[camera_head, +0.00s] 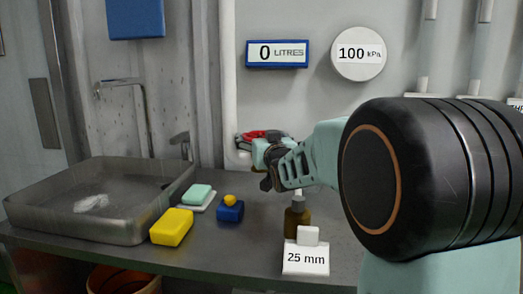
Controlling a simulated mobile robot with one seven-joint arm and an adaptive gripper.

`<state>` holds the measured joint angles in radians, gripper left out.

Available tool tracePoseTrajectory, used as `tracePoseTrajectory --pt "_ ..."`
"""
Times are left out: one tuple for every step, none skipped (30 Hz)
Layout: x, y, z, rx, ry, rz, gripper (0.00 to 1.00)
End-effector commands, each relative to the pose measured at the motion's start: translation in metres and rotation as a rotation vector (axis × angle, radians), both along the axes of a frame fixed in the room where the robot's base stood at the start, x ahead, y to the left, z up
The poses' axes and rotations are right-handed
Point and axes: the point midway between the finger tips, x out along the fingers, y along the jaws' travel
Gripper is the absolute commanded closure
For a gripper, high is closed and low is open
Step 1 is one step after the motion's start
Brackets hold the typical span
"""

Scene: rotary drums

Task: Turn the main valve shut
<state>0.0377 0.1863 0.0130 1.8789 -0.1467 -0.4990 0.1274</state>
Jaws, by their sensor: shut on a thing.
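The main valve appears to be the red handle (270,134) on the white vertical pipe (229,85) at the wall, in the middle of the head view. My gripper (256,152) is at this red handle and shut on it. The gripper and my arm hide much of the handle and the valve body, so the handle's exact angle cannot be told.
A metal sink (115,233) with a tap (140,110) stands left.

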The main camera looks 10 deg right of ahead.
Motion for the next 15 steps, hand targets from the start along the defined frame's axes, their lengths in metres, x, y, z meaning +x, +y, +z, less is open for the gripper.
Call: tracePoseTrajectory --pt "-0.0003 0.0031 -0.0063 0.002 0.002 -0.014 0.42" --pt "-0.0004 0.0035 -0.0056 0.002 0.001 -0.024 0.42" --pt "-0.0003 0.0040 -0.0049 0.001 0.001 -0.037 0.42" --pt "-0.0002 0.0041 -0.0046 0.001 0.001 -0.048 0.42" --pt "-0.0002 0.0038 -0.0043 0.001 0.002 -0.058 0.42" --pt "-0.0001 0.0046 -0.0039 0.001 0.002 -0.070 0.42" --pt "-0.0001 0.0046 -0.0037 0.001 0.002 -0.080 0.42" --pt "0.0000 0.0048 -0.0034 0.001 0.002 -0.089 0.42" --pt "0.0000 0.0044 -0.0030 0.001 0.002 -0.101 0.42" --pt "0.0001 0.0050 -0.0028 0.001 0.003 -0.109 0.42" --pt "0.0002 0.0050 -0.0024 0.000 0.003 -0.117 0.42" --pt "0.0002 0.0048 -0.0022 0.000 0.003 -0.127 0.42" --pt "0.0003 0.0049 -0.0018 -0.001 0.003 -0.134 0.42" --pt "0.0003 0.0046 -0.0018 0.000 0.003 -0.142 0.42" --pt "0.0003 0.0046 -0.0016 0.000 0.003 -0.150 0.42"
